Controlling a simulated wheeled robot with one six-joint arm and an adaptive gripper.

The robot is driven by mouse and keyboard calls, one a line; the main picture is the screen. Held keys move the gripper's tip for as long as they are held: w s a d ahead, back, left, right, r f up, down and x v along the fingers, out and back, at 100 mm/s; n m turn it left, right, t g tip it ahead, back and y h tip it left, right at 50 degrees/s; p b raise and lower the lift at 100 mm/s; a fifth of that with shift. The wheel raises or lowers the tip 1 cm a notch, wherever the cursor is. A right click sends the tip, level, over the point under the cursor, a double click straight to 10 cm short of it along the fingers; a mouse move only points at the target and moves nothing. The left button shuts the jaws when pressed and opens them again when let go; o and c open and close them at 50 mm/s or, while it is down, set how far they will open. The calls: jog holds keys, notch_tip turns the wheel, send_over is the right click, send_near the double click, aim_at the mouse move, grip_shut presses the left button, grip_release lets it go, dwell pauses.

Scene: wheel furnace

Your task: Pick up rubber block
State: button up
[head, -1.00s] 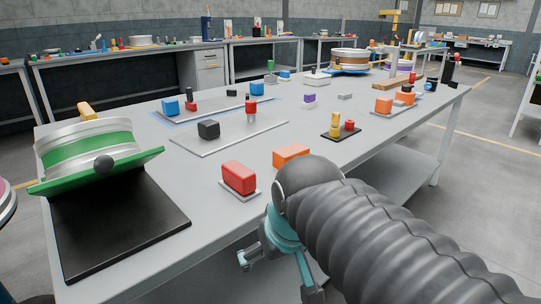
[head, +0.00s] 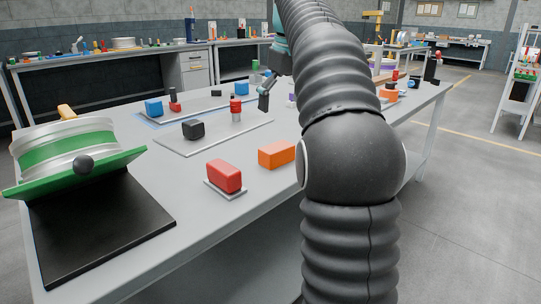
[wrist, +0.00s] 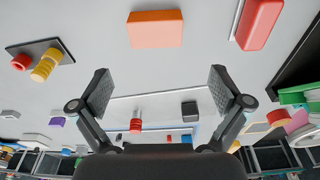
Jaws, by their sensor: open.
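A black block (head: 193,129) rests on a thin grey tray (head: 178,147) on the table, and it also shows in the wrist view (wrist: 189,109). I cannot tell from its look alone that it is the rubber block. A red block (head: 224,175) sits on a small grey plate, and an orange block (head: 277,154) lies to its right; they also show in the wrist view as the red block (wrist: 259,22) and the orange block (wrist: 155,29). My gripper (wrist: 160,88) is open and empty, with its two dark fingers wide apart. It is above the table, partly hidden by my arm in the head view.
A red cylinder (head: 236,110) stands at the tray's far side. A green-and-silver wheel (head: 66,147) rests on a tilted green stand with a black base (head: 95,230) at left.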

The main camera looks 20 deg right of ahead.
aim_at(277, 147)
jog(key=f+b, duration=0.1)
jog(key=f, duration=0.3)
jog(key=w+f+b, duration=0.1)
jog(key=f+b, duration=0.1)
jog(key=f, duration=0.3)
jog(key=w+f+b, duration=0.1)
jog(key=f, duration=0.3)
jog(key=shift+w+f, duration=0.25)
jog(key=shift+f, duration=0.05)
jog(key=shift+d, duration=0.1)
jog(key=c, duration=0.9)
jog(key=shift+r, duration=0.1)
